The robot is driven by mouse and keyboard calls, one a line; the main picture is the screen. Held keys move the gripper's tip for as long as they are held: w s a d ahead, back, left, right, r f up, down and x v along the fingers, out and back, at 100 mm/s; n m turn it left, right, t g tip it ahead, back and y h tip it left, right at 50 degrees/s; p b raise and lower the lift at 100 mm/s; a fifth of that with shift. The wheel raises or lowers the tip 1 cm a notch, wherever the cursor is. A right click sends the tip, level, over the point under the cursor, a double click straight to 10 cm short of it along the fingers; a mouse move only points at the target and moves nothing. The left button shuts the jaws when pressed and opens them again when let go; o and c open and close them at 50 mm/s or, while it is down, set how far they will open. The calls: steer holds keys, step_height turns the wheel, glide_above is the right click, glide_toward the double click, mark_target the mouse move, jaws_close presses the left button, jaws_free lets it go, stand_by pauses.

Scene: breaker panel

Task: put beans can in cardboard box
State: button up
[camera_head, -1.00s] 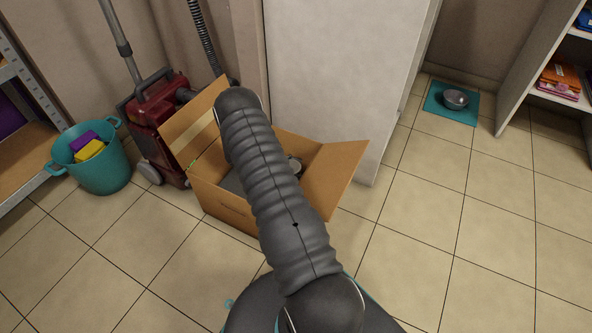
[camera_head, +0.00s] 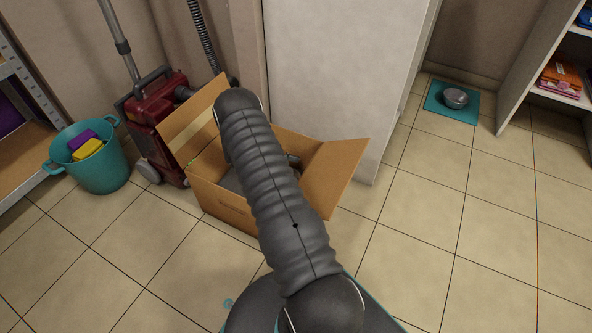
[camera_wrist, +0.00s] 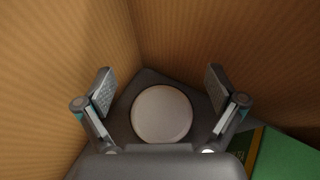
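The cardboard box (camera_head: 222,205) stands open on the floor with its flaps out, partly hidden behind my arm in the head view. In the wrist view its brown inner walls (camera_wrist: 60,70) surround my gripper (camera_wrist: 160,92). A round pale can top (camera_wrist: 162,113), likely the beans can, is between and beyond the two fingers, over a dark grey surface. The fingers are spread, with a visible gap on each side of the can. The can's side and label are hidden.
A green item (camera_wrist: 285,155) lies at the lower right in the wrist view. A red vacuum cleaner (camera_head: 158,115) and a teal bucket (camera_head: 100,165) stand left of the box. A white cabinet (camera_head: 335,80) is behind it.

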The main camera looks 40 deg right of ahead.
steer(key=shift+r, duration=0.1)
steer(key=shift+r+p, duration=0.2)
steer(key=shift+p, duration=0.1)
steer(key=r+v, duration=0.1)
steer(key=v, duration=0.7)
steer(key=a+r+m+t+y, duration=0.1)
steer(key=a+r+m, duration=0.1)
steer(key=r, duration=0.5)
steer(key=a+r+m+t+y, duration=0.1)
steer(key=a+r+y, duration=0.15)
steer(key=r, duration=0.55)
steer(key=s+a+r+m+t+y, duration=0.1)
steer(key=s+a+r+m+t, duration=0.2)
steer(key=r, duration=0.4)
steer(key=s+a+r+t+y, duration=0.1)
steer(key=s+a+r, duration=0.2)
steer(key=a+r, duration=0.35)
steer(key=s+a+r+m+t+y, duration=0.2)
steer(key=s+a+r+t, duration=0.2)
steer(key=s, duration=0.6)
steer(key=s+a+r+m+t+y, duration=0.2)
steer(key=s+a+r+t+y, duration=0.1)
steer(key=s+a+r, duration=0.5)
steer(key=shift+s+a+m+t+p, duration=0.3)
steer(key=shift+s+a+t+p, duration=0.15)
steer(key=shift+s, duration=0.9)
steer(key=shift+r, duration=0.1)
